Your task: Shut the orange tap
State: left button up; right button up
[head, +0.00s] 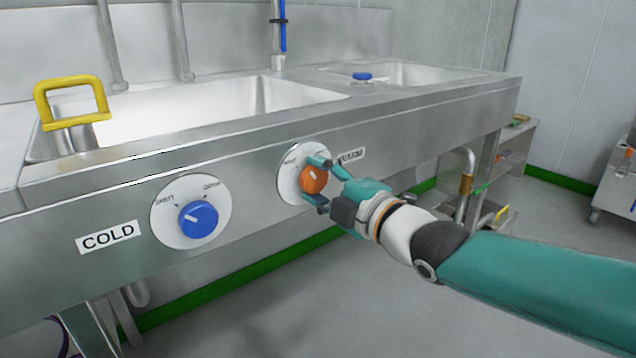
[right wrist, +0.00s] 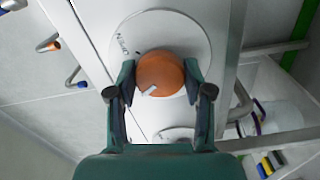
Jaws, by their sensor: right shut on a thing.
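The orange tap (head: 314,180) is a round knob on a white dial plate on the sink's front panel, beside a WARM label. My right gripper (head: 319,182) is shut on it, one finger above and one below in the head view. In the right wrist view the orange tap (right wrist: 160,74) sits between the two fingers of my right gripper (right wrist: 161,85). Its pale pointer mark is at the knob's lower left there, away from the OPEN lettering on the plate. In the head view the gripper partly hides the plate's lettering. My left gripper is not in view.
A blue knob (head: 198,219) on its own plate is left of the orange one, beside a COLD label (head: 108,237). A yellow handle (head: 72,100) stands up at the left basin. The floor (head: 330,290) in front is clear. A trolley (head: 615,180) stands far right.

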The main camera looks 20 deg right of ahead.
jog(key=shift+a+f+n, duration=0.15)
jog(key=shift+f+n, duration=0.2)
jog(key=shift+n, duration=0.65)
jog(key=o, duration=1.1)
jog(key=shift+c, duration=0.2)
jog(key=shift+o, duration=0.5)
jog(key=shift+r, duration=0.2)
jog(key=shift+s, duration=0.15)
jog(key=shift+s+d+r, duration=0.1)
jog(key=shift+s+d, duration=0.15)
jog(key=v, duration=1.1)
jog(key=shift+s, duration=0.1)
